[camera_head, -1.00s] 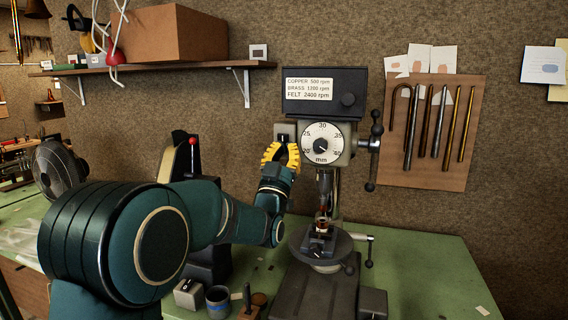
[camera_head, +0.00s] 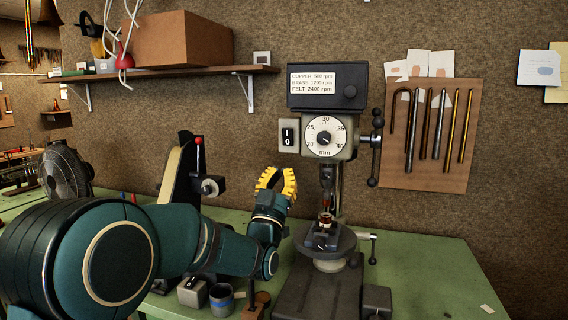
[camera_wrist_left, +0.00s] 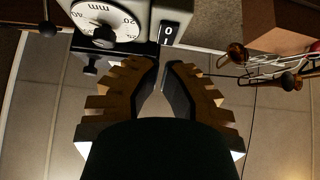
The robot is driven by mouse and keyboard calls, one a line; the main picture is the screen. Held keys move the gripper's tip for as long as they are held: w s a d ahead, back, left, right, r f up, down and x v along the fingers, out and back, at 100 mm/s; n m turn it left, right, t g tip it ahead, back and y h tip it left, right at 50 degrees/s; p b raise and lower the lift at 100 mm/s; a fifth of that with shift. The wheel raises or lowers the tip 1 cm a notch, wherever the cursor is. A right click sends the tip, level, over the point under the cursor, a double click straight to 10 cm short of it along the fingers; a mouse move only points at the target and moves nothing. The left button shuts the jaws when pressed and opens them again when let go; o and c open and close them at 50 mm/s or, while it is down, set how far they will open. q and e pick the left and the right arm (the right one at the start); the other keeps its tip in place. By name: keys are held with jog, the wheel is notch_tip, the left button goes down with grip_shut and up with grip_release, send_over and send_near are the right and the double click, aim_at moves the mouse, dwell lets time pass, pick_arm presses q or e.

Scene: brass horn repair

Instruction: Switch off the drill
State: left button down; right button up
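The drill press (camera_head: 325,88) stands on the green bench. Its rocker switch (camera_head: 289,136), marked 1 above 0, sits on a light box left of the round mm dial (camera_head: 325,137). In the left wrist view the switch (camera_wrist_left: 169,32) shows its 0 just beyond my fingertips. My left gripper (camera_head: 276,172), with yellow ribbed fingers, points up below the switch, apart from it. In the left wrist view its fingers (camera_wrist_left: 162,68) have a narrow empty gap between them. I cannot tell from the frames whether the drill turns. My right gripper is not in view.
A belt machine (camera_head: 180,170) stands behind my left arm. A crank handle (camera_head: 375,148) sticks out right of the dial. The drill table (camera_head: 325,242) holds a small workpiece under the chuck. A shelf (camera_head: 180,75) hangs above left. The bench right of the drill is mostly clear.

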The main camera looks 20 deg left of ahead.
pick_arm(q)
jog(key=v, duration=0.4)
jog(key=shift+w+f+b, duration=0.25)
jog(key=shift+b, duration=0.05)
jog(key=shift+r, duration=0.1)
